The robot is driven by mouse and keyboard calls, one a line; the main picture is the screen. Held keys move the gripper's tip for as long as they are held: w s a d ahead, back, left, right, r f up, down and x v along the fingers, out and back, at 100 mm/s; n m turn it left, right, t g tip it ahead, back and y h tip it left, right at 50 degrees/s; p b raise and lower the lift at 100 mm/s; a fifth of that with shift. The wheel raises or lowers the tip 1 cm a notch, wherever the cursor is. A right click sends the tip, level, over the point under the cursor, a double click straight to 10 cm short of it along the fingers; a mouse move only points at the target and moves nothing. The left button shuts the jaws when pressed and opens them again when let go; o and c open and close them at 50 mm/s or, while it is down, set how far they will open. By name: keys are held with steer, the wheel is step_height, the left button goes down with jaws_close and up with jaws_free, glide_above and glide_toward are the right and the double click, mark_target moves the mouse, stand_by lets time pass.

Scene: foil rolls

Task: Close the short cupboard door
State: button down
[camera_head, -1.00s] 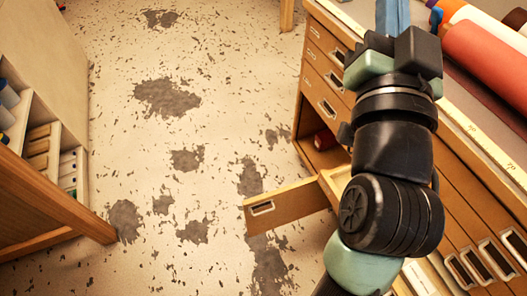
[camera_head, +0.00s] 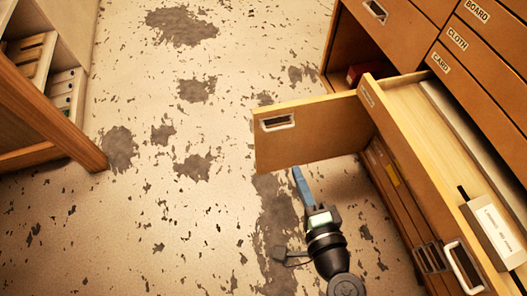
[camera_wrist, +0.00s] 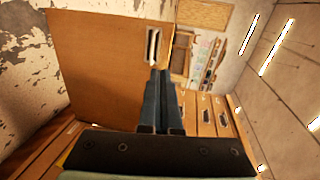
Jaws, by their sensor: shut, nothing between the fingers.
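The short cupboard door (camera_head: 335,135) is a wooden panel standing open, sticking out to the left from the cabinet, with a metal handle (camera_head: 278,122) near its free edge. In the wrist view the door (camera_wrist: 95,85) fills the left middle, with its handle (camera_wrist: 153,45) just beyond the fingertips. My gripper (camera_head: 298,172) has slim blue-grey fingers held together and empty. It is low, on the near side of the door, by the panel's lower edge. I cannot tell whether the fingertips touch the panel. The fingers also show in the wrist view (camera_wrist: 160,75).
A pulled-out drawer (camera_head: 408,135) extends from the cabinet just right of the door. A red object (camera_head: 366,71) lies in the open cupboard. A wooden shelf unit (camera_head: 50,115) stands at the left. The worn floor (camera_head: 130,225) between is clear.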

mark_target(275, 130)
steer(key=f+b+x, duration=0.1)
steer(key=b+x, duration=0.3)
steer(key=x, duration=0.9)
steer(key=shift+a+f, duration=0.4)
steer(key=shift+w, duration=0.15)
